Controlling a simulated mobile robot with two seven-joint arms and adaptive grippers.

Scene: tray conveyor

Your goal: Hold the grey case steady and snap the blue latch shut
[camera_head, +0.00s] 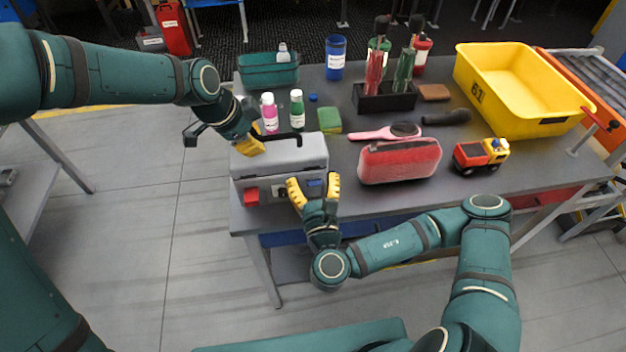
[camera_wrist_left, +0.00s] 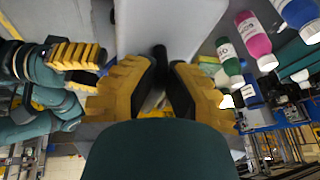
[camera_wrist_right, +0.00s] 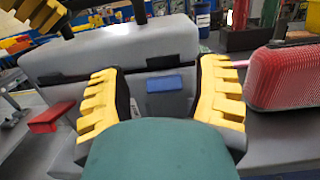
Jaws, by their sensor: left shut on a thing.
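The grey case (camera_head: 279,157) stands closed at the table's front left edge, with a black handle on its lid. A red latch (camera_head: 251,196) is on the left of its front and the blue latch (camera_head: 315,184) on the right. My left gripper (camera_head: 249,147) is at the left end of the lid; in the left wrist view its fingers (camera_wrist_left: 160,95) are closed around the dark handle. My right gripper (camera_head: 313,185) is open in front of the case. In the right wrist view the blue latch (camera_wrist_right: 164,84) shows between its spread fingers, which appear apart from it.
A red ribbed case (camera_head: 399,161) stands just right of the grey case. A toy truck (camera_head: 481,155) and a yellow crate (camera_head: 520,88) are further right.

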